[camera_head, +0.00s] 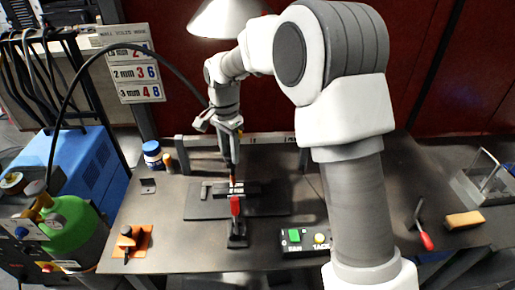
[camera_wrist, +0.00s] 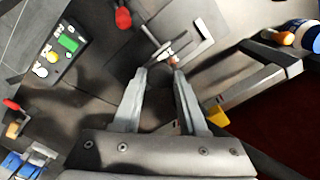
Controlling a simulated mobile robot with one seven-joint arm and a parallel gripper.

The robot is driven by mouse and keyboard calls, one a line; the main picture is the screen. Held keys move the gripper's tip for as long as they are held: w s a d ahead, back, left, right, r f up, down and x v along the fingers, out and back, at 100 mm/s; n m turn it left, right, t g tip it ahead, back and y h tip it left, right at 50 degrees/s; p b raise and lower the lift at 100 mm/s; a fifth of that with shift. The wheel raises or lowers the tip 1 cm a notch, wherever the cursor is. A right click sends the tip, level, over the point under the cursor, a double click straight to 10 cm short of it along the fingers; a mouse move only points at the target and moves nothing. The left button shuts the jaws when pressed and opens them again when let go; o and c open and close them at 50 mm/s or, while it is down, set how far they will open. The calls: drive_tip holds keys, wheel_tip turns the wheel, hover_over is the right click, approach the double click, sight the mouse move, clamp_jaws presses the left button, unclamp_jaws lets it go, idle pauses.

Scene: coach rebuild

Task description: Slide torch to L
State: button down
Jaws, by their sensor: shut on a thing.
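My gripper (camera_head: 231,160) reaches down over the black fixture plate (camera_head: 265,204) in the middle of the bench. It is shut on what looks like the torch, a slim dark piece with an orange-copper part (camera_head: 233,180) just above the dark block. The block has pale marks (camera_head: 237,188), too small to read. In the wrist view my gripper's fingers (camera_wrist: 160,75) stand on either side of a dark round piece, and most of the torch is hidden. A red-handled clamp (camera_head: 235,206) stands in front of the block; its red handle also shows in the wrist view (camera_wrist: 123,18).
A control box (camera_head: 304,241) with a green button lies to the right. An orange pad (camera_head: 132,241) with a tool lies front left. A blue-and-white jar (camera_head: 152,154) stands back left. A red-handled tool (camera_head: 425,238) and a tan block (camera_head: 464,220) lie right.

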drive_tip(key=shift+a, duration=2.35)
drive_tip(key=shift+c, duration=2.3)
unclamp_jaws()
wheel_tip(320, 180, up, 18)
drive_tip(key=p, duration=0.1)
drive_tip(key=shift+f, duration=0.25)
drive_tip(key=shift+d, duration=0.1)
